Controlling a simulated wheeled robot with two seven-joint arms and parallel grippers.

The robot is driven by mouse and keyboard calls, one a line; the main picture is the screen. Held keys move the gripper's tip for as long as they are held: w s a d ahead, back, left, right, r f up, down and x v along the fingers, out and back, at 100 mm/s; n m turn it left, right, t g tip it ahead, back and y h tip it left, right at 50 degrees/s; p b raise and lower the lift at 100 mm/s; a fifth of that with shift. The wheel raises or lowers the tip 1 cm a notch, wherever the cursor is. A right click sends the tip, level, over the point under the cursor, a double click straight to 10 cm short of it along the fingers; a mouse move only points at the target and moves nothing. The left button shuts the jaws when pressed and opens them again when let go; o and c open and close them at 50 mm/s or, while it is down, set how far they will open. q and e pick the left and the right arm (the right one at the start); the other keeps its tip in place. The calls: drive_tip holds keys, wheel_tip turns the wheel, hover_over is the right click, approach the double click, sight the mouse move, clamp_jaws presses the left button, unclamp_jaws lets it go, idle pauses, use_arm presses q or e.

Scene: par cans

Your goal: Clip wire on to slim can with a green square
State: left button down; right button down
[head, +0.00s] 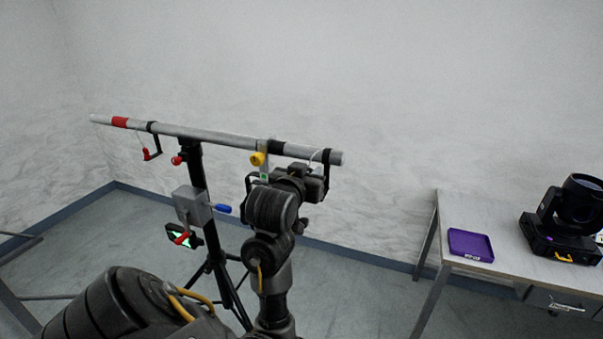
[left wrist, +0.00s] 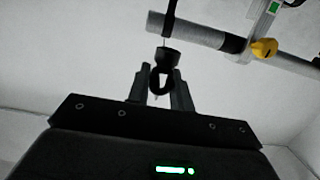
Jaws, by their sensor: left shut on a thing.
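A grey horizontal bar (head: 215,138) rests on a black stand. A light metal hanger with a green square (head: 264,177) and yellow knob (head: 257,159) is on the bar; it also shows in the left wrist view (left wrist: 271,20). The slim can's body cannot be made out behind my arm. A thin pale wire (head: 317,153) shows near the bar's right end. In the left wrist view, a black clip (left wrist: 163,73) hangs at a thin wire, between the fingers of my left gripper (left wrist: 160,88), which is shut on it just below the bar. My right gripper is out of view.
A grey box with a blue handle (head: 223,208) is on the stand. A red clip (head: 147,154) hangs at the bar's left. At right, a table (head: 510,262) bears a purple tray (head: 470,233) and black moving-head light (head: 572,205).

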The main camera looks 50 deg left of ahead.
use_arm(q)
drive_tip(key=shift+d, duration=0.1)
idle(0.4)
drive_tip(key=shift+f, duration=0.25)
drive_tip(key=shift+f+b, duration=0.15)
drive_tip(key=shift+b, duration=0.15)
drive_tip(key=shift+f, duration=0.2)
drive_tip(key=shift+f+b, duration=0.45)
drive_tip(key=shift+f+b, duration=0.35)
drive_tip(key=shift+f, duration=0.2)
drive_tip(key=shift+f+b, duration=1.1)
drive_tip(key=shift+f, duration=0.35)
drive_tip(key=shift+f+b, duration=1.5)
drive_tip(key=shift+f, duration=0.45)
